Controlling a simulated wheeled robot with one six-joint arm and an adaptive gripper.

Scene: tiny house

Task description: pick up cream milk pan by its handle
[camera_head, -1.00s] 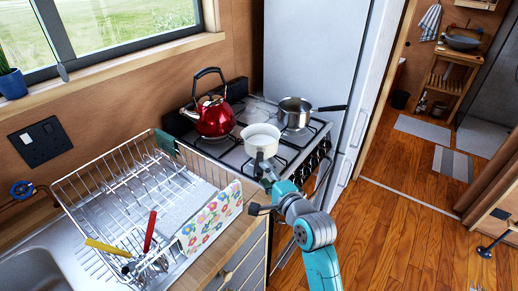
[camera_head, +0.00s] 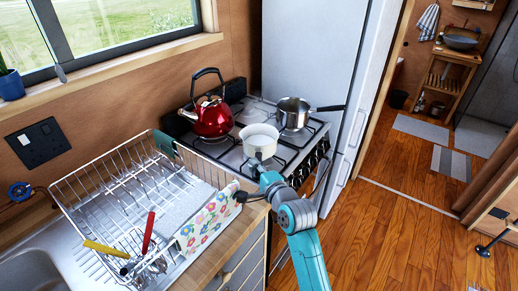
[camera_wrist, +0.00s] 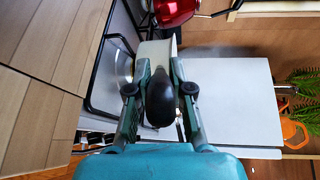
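The cream milk pan (camera_head: 260,134) sits at the front left of the stove, open side up, with its dark handle towards my arm. In the wrist view its pale wall (camera_wrist: 157,50) lies just past my fingertips. The black handle (camera_wrist: 160,103) runs between the two fingers. My gripper (camera_wrist: 160,78) is drawn in close around the handle near the pan wall, with a finger along each side. It appears shut on the handle. In the head view my gripper (camera_head: 262,168) partly hides the handle. I cannot tell whether the pan is lifted.
A red kettle (camera_head: 212,118) and a steel saucepan (camera_head: 294,112) stand on the stove (camera_head: 228,153). A wire dish rack (camera_head: 110,185) with cutlery and a floral cloth (camera_head: 207,218) is on the left. The tall white fridge (camera_head: 310,50) stands behind. Floor to the right is open.

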